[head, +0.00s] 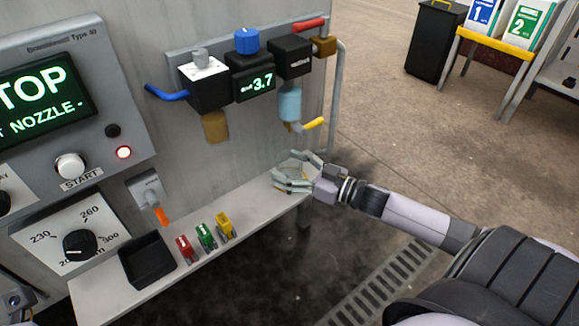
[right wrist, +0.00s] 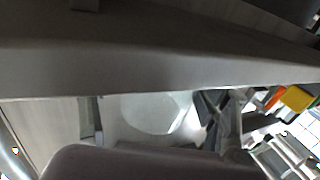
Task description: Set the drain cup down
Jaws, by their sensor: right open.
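My right gripper (head: 290,178) is open at the right end of the narrow shelf (head: 255,198). A pale, see-through round thing, which looks like the drain cup (head: 297,163), shows between and just behind its fingers. In the right wrist view the cup (right wrist: 152,112) shows as a pale round shape between the finger parts. The fingers are around it; I cannot tell whether they touch it. The cup seems upright at shelf height, but its base is hidden.
Above the cup hang a blue filter bowl (head: 289,103) and a yellow lever (head: 313,124). A vertical grey pipe (head: 335,100) runs close behind the gripper. Red, green and yellow clips (head: 205,237) and a black tray (head: 147,261) occupy the shelf's left part.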

